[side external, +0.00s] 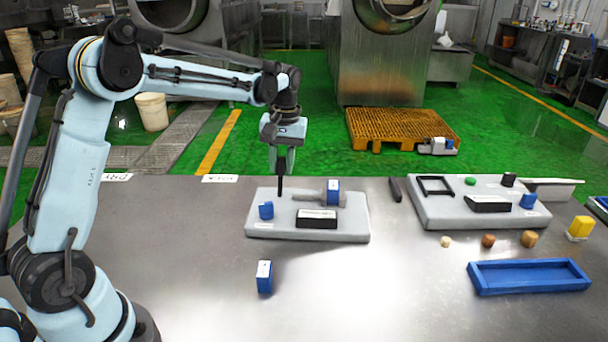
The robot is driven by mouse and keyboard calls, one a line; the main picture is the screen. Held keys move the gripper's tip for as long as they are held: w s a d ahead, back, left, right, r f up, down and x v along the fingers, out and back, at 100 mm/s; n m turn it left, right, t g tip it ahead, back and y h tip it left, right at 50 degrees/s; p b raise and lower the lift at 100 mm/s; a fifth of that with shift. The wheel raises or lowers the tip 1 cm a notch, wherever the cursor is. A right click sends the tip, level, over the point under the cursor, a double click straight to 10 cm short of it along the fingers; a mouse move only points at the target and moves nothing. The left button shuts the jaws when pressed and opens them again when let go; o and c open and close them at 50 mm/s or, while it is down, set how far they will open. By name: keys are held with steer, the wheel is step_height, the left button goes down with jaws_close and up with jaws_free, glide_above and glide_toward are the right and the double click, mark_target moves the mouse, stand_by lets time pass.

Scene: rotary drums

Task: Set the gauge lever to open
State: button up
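A grey fixture board (355,229) lies on the metal table in the middle of the side external view. It carries a small blue piece (265,210) at its left, a grey bar (306,196) near its back, a blue block (333,188) by the bar's right end, and a dark panel with a pale label (316,219). I cannot tell which part is the gauge lever or read its setting. My gripper (280,192) points straight down over the board's back left, close to the bar's left end. Its fingers overlap into one dark strip; contact is unclear.
A blue and white block (264,277) stands in front of the board. A second grey board (440,216) with several parts lies right, beside a dark rod (395,189). Several small wooden pieces, a yellow block (580,228) and a blue tray (480,282) are at right.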

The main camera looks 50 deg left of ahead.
jaws_close()
steer(key=shift+s+a+f+t+h, duration=0.2)
steer(key=shift+s+a+t+h, duration=0.4)
steer(key=shift+s+a+h, duration=0.2)
steer(key=shift+s+a+f+t+h, duration=0.15)
steer(key=shift+s+a+t+h, duration=0.5)
steer(key=shift+a, duration=0.2)
steer(key=shift+s, duration=0.1)
steer(key=shift+o, duration=2.3)
jaws_free()
steer(key=shift+r, duration=0.15)
steer(key=v, duration=1.2)
